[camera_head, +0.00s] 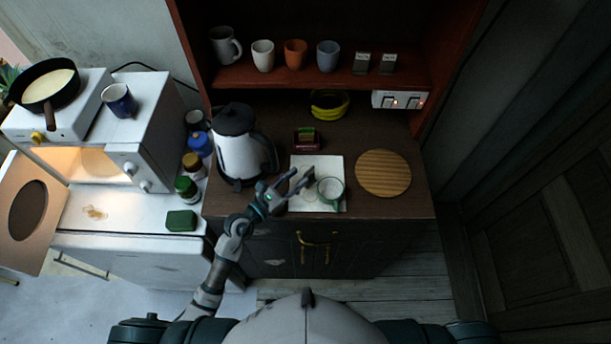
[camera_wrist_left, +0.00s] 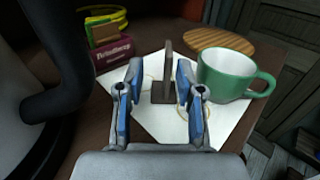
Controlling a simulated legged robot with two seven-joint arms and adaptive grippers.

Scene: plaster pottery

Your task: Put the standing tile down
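A dark, thin tile (camera_wrist_left: 167,62) stands upright, seen nearly edge-on in the left wrist view, with a wider dark foot at its bottom. It stands on a white sheet (camera_head: 298,163) on the dark counter. In the head view it is small and hard to separate from my fingers. My left gripper (camera_wrist_left: 159,85) is open, one blue-padded finger on each side of the tile. A gap shows at the left finger; whether the right finger touches, I cannot tell. My right gripper is not in view.
A green mug (camera_head: 330,191) stands close to the right of my left gripper on the sheet. A kettle (camera_head: 240,150) stands close on the left. A round wooden board (camera_head: 383,173) lies to the right. A small dark-red box (camera_head: 306,140) is behind.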

